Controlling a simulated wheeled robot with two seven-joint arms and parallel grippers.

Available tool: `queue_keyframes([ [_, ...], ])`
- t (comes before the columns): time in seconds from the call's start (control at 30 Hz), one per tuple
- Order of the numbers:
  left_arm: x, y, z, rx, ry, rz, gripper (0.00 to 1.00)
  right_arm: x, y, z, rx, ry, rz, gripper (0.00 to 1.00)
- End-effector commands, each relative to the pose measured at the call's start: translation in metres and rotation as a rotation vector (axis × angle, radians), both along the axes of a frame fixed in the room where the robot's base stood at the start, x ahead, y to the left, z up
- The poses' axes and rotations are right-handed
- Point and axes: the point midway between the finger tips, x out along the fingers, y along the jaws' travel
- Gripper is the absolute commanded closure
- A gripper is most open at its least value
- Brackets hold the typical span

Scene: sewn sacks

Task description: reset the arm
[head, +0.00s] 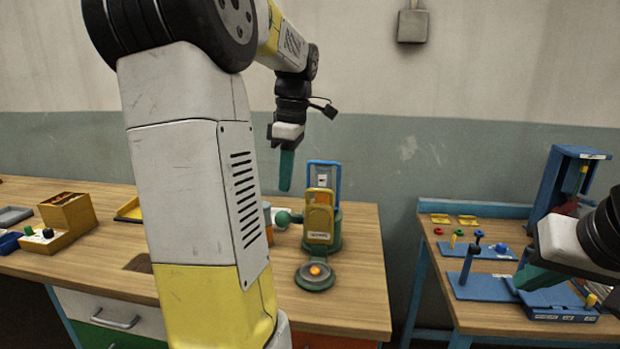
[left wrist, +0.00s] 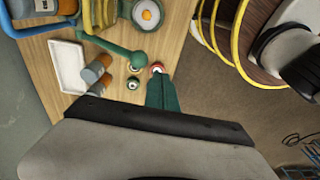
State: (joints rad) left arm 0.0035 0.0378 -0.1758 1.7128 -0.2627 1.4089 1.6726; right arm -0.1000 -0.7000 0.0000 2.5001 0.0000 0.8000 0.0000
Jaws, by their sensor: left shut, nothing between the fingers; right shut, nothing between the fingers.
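My left arm (head: 195,170) fills the left middle of the head view. My left gripper (head: 287,170) hangs fingers down above the wooden workbench, with its green fingers shut and empty. In the left wrist view the green fingers (left wrist: 161,92) are together, with the bench edge and small round parts beyond them. My right gripper (head: 535,278) is at the right edge, its green fingers shut and empty over the blue bench, partly cut off by the frame.
A green and yellow device with a blue handle (head: 321,175) stands on the wooden bench (head: 360,275), close to my left gripper. A round dish with an orange button (head: 315,272) lies before it. A blue press (head: 566,180) stands on the right bench. A floor gap separates the benches.

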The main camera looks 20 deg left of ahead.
Motion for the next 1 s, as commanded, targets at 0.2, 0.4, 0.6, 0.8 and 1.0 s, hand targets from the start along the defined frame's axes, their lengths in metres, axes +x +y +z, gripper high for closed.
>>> queue_keyframes([
  [0.2,0.0,0.0,0.0,0.0,0.0,0.0,1.0,0.0,0.0,0.0,0.0,0.0,0.0,1.0],
  [0.4,0.0,0.0,0.0,0.0,0.0,0.0,1.0,0.0,0.0,0.0,0.0,0.0,0.0,1.0],
  [0.6,-0.002,-0.002,0.0,-0.005,-0.005,-0.019,1.0,0.0,0.0,0.0,0.0,0.0,0.0,1.0],
  [0.8,-0.025,-0.035,0.004,-0.056,-0.101,-0.361,1.0,0.0,0.0,0.0,0.0,0.0,0.0,1.0],
  [1.0,-0.071,-0.096,-0.001,-0.042,-0.293,-0.996,1.0,0.0,0.0,0.0,0.0,0.0,0.0,1.0],
])
